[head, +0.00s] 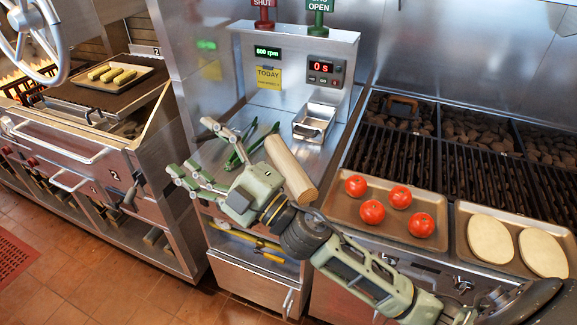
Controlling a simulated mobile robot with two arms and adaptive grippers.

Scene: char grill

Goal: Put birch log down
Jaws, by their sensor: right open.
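The birch log (290,168) is a pale wooden cylinder in the head view. It lies tilted on or just over the steel counter (215,155), with its near end by my right gripper's wrist. My right gripper (192,153) is open, its fingers spread to the left of the log and apart from it. The gripper's body hides part of the counter edge, and I cannot tell whether the log's near end touches my arm. My left gripper does not show.
Green tongs (240,148) and a small steel pan (314,121) lie on the counter. To the right are a tray of several tomatoes (372,212), a tray with two flat dough rounds (490,239) and the char grill (460,170). A tray of yellow pieces (112,75) stands far left.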

